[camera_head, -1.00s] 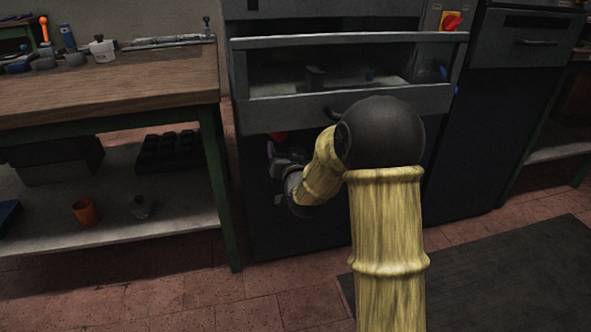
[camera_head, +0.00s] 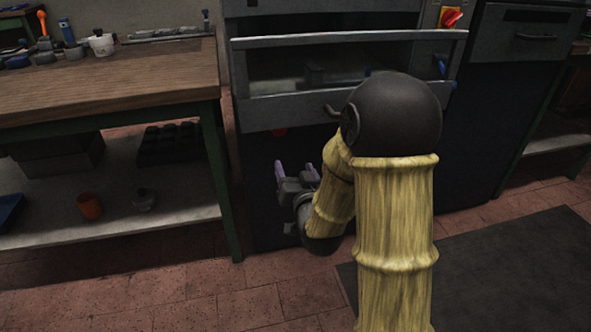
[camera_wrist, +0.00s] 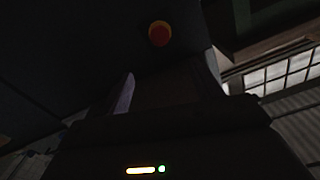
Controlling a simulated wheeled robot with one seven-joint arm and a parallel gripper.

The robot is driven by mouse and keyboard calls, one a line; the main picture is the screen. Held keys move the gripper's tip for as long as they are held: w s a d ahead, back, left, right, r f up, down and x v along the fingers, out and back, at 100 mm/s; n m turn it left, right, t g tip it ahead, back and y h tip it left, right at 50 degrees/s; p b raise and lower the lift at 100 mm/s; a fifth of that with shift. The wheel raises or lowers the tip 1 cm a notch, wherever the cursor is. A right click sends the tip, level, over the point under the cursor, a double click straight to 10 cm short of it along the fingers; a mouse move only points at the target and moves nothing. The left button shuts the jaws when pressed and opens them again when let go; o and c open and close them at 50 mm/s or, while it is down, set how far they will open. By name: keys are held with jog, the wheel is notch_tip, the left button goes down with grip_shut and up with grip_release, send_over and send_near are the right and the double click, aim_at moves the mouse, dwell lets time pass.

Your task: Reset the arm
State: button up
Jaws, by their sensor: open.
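My gripper (camera_head: 297,170) is in front of the dark lower front of the press (camera_head: 345,105), with its two pale purple fingers spread and pointing up. Nothing shows between the fingers. My yellow arm with its black joint stands in front of the press and hides part of it. In the wrist view my gripper (camera_wrist: 168,92) also shows its fingers apart and empty, in dim light. A red button with a yellowish rim (camera_wrist: 159,33) is on the dark panel beyond the fingers.
A wooden workbench (camera_head: 110,85) with tools and a white pot (camera_head: 101,43) stands at the left. Its lower shelf (camera_head: 185,205) holds an orange cup (camera_head: 89,206) and dark boxes. A dark mat (camera_head: 500,265) lies on the tiled floor at the right. A red switch (camera_head: 451,17) is at the upper right of the press.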

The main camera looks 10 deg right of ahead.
jog(key=shift+r, duration=0.1)
jog(key=s+r+n+g+p, duration=0.2)
jog(key=s+g+p, duration=0.55)
jog(key=s, duration=0.35)
jog(key=s+r+n+g+p, duration=0.1)
jog(key=s+r+g+p, duration=0.2)
jog(key=s+g+p, duration=0.6)
notch_tip(320, 180, up, 37)
jog(key=t+p, duration=0.1)
jog(key=p, duration=3.4)
jog(key=shift+s, duration=0.45)
jog(key=shift+f, duration=0.1)
